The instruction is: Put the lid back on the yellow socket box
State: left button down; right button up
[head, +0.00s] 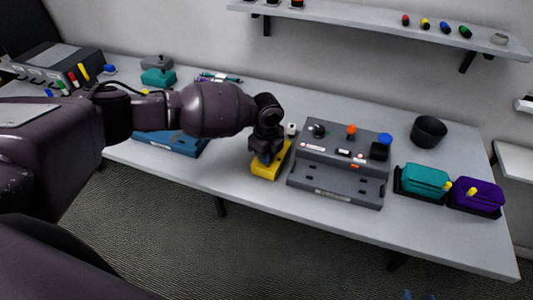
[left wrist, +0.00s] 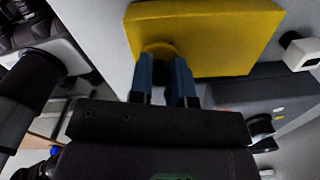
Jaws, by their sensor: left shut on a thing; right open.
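The yellow socket box (head: 267,171) is at the front middle of the table, just left of the grey control panel. My left gripper (head: 267,157) is over it from above. In the left wrist view its two blue fingertips (left wrist: 166,80) are shut on the round yellow knob of a flat yellow lid (left wrist: 215,35). The arm and gripper cover much of the box in the head view, so I cannot tell whether the lid rests fully on it. Only the blue tips of my right gripper (head: 417,296) show at the bottom edge, apart and empty.
The grey control panel (head: 335,190) with knobs and buttons stands close on the right. Further right are a teal box (head: 422,181), a purple box (head: 475,196) and a dark cup (head: 428,131). A blue tray (head: 180,143) lies left. A shelf (head: 380,25) hangs above.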

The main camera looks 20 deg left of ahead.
pick_arm(q)
jog(key=shift+f, duration=0.15)
dwell(0.6)
jog(key=shift+p, duration=0.3)
dwell(0.4)
dwell(0.4)
jog(key=c, duration=1.1)
grip_release()
jog(key=shift+o, duration=0.6)
jog(key=o, duration=0.5)
